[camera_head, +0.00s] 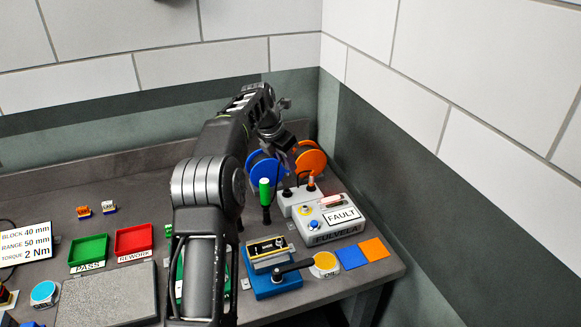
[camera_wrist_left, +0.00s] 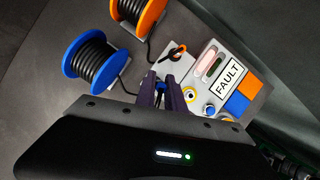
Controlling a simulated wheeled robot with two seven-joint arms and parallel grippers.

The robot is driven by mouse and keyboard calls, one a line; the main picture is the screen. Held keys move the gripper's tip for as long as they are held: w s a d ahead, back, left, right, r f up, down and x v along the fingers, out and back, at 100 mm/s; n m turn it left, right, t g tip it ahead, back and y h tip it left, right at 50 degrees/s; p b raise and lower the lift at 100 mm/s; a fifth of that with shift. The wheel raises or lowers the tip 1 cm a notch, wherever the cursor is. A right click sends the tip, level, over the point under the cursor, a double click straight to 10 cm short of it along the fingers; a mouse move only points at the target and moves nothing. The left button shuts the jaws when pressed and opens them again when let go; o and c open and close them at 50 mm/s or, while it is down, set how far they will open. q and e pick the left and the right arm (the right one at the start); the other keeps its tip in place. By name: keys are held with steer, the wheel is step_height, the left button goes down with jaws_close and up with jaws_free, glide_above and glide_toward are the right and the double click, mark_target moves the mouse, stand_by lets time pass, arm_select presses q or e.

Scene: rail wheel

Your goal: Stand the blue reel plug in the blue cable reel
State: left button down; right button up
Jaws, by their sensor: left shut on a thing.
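The blue cable reel (camera_head: 264,169) stands at the back of the bench, wound with black cable; it also shows at the upper left of the left wrist view (camera_wrist_left: 72,60). My left gripper (camera_wrist_left: 164,88) is shut, right of the blue reel and over the pale socket block. My right gripper is out of view.
An orange reel (camera_head: 313,158) stands right of the blue one. The socket block (camera_head: 298,203), FAULT box (camera_head: 340,216) and green-handled tool (camera_head: 265,192) are close by. A blue clamp fixture (camera_head: 275,283) stands in front. Walls close off the back and right.

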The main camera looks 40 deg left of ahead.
mark_target(287, 171)
arm_select(q)
steer(key=shift+s+a, duration=0.1)
steer(key=shift+a, duration=0.1)
steer(key=shift+d, duration=0.1)
steer(key=shift+d, duration=0.1)
steer(key=shift+f+b, duration=0.85)
steer(key=shift+f, duration=0.65)
steer(key=shift+f+b, duration=0.4)
steer(key=shift+f, duration=0.65)
steer(key=shift+p, duration=1)
steer(key=shift+f+b, duration=0.5)
steer(key=shift+f, duration=0.55)
